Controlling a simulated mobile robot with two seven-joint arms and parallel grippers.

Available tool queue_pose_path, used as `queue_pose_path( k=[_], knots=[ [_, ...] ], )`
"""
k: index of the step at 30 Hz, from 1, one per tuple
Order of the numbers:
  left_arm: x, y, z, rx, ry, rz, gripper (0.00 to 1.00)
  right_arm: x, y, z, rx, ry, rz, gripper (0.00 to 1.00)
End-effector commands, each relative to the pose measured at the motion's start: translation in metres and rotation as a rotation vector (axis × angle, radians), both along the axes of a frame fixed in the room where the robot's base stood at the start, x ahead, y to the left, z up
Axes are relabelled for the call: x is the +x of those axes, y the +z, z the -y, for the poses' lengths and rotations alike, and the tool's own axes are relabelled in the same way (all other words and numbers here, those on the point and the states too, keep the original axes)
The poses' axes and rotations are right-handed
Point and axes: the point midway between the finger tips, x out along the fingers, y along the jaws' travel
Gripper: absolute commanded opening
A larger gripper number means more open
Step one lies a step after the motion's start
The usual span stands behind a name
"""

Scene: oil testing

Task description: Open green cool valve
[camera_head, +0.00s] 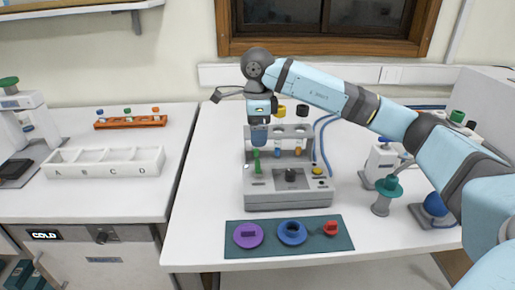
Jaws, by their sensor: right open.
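A small upright green valve handle (256,162) stands on the left part of the grey testing device (290,197), in the middle of the white table. My right arm reaches in from the right over the device, and its right gripper (259,144) points down just above the green handle. The fingertips are small here, and I cannot tell whether they touch the handle. The gripper is open. My left gripper is not in view.
A dark green mat (270,243) with purple, blue and red parts lies in front. A white compartment tray (104,163) sits on the left counter.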

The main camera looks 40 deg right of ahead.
Motion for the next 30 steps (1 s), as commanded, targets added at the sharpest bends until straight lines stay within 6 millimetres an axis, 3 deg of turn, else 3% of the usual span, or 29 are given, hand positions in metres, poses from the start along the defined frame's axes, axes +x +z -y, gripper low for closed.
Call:
queue_pose_path(
  k=[3,9,30],
  knots=[
    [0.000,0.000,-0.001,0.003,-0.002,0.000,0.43,0.001,0.021,0.000,0.001,0.000,0.003,0.85],
    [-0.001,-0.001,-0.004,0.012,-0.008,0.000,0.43,0.000,0.037,0.000,0.000,0.000,0.000,0.85],
    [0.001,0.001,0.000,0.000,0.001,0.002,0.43,0.000,0.039,0.000,0.000,0.000,0.000,0.85]
  ],
)
